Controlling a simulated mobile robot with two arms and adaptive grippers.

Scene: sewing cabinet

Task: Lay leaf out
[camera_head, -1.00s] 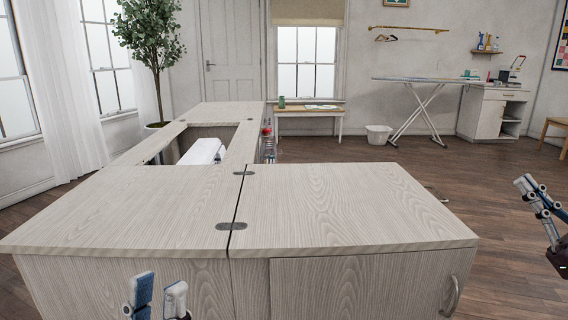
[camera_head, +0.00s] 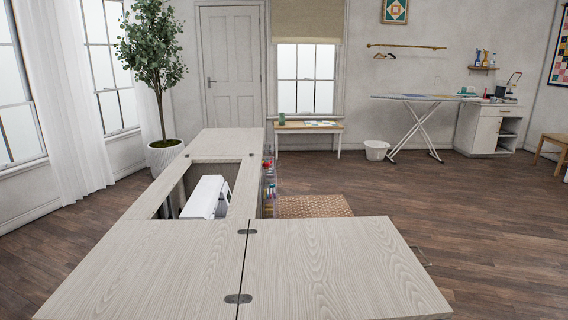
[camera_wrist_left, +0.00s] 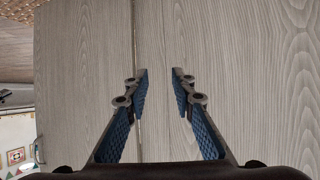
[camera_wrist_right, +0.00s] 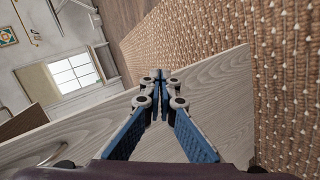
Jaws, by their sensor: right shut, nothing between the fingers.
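The leaf (camera_head: 335,265) is a pale wood-grain panel lying flat at the right of the cabinet top (camera_head: 150,262). Two dark hinges (camera_head: 238,298) (camera_head: 247,231) span the narrow seam between them. Neither gripper shows in the head view. In the left wrist view, my left gripper (camera_wrist_left: 162,74) is open and empty, with wood-grain panels and a seam behind its fingers. In the right wrist view, my right gripper (camera_wrist_right: 160,76) is shut and empty. A pale wood panel (camera_wrist_right: 215,88) lies behind its fingers; I cannot tell whether they touch.
A white sewing machine (camera_head: 205,197) sits in the cabinet opening. Colourful items (camera_head: 268,180) line the cabinet's inner side. A woven rug (camera_head: 314,206) lies beyond the leaf. A potted plant (camera_head: 165,155) stands behind at left. The floor right of the leaf is open.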

